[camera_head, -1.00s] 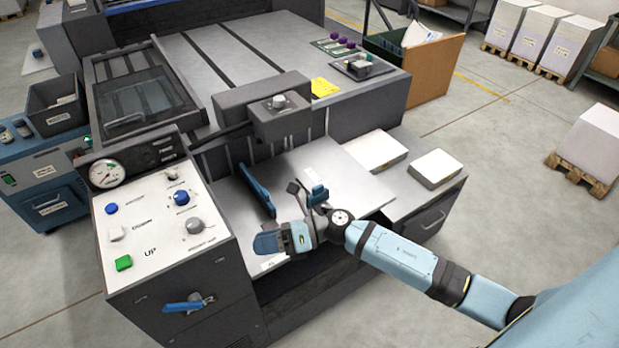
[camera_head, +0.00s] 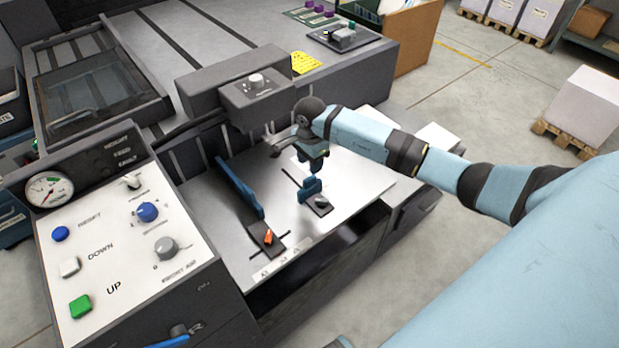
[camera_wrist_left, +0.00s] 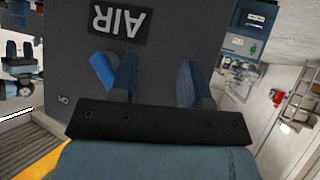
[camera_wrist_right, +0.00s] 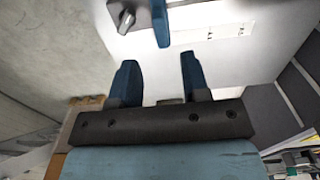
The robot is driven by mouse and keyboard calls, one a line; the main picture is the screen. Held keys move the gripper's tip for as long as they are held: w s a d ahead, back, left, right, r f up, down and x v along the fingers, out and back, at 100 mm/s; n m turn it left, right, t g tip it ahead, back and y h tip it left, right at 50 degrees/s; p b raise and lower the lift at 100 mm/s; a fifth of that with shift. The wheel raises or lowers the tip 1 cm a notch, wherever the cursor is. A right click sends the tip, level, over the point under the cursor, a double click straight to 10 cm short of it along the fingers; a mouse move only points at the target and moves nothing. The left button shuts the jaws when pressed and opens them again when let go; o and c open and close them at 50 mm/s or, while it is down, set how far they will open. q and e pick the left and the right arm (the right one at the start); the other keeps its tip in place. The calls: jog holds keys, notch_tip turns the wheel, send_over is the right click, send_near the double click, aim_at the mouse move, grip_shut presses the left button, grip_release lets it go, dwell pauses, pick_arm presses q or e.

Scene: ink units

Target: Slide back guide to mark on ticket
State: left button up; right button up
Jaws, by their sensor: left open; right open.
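A long blue guide (camera_head: 240,187) stands on the grey metal table (camera_head: 345,215), with an orange lever (camera_head: 267,237) on a dark base at its front end. A shorter blue guide (camera_head: 310,188) stands right of it on a dark base with a grey knob (camera_head: 321,202). I cannot tell for sure which is the back guide. My right gripper (camera_head: 319,167) is open just behind and above the short guide, which shows beyond its fingertips in the right wrist view (camera_wrist_right: 160,22). A yellow sheet (camera_head: 305,63), perhaps the ticket, has unreadable print. My left gripper (camera_wrist_left: 158,78) is open.
A control panel (camera_head: 125,235) with dial and buttons stands left. A dark housing (camera_head: 255,97) overhangs the table's back. In the left wrist view, a blue lever (camera_wrist_left: 103,72) sits beside the left finger on a panel marked AIR. The table's front right is clear.

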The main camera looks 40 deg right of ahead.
aim_at(310, 178)
notch_tip(310, 178, down, 8)
jog(key=shift+w+r, duration=0.1)
jog(key=shift+r, duration=0.15)
grip_shut()
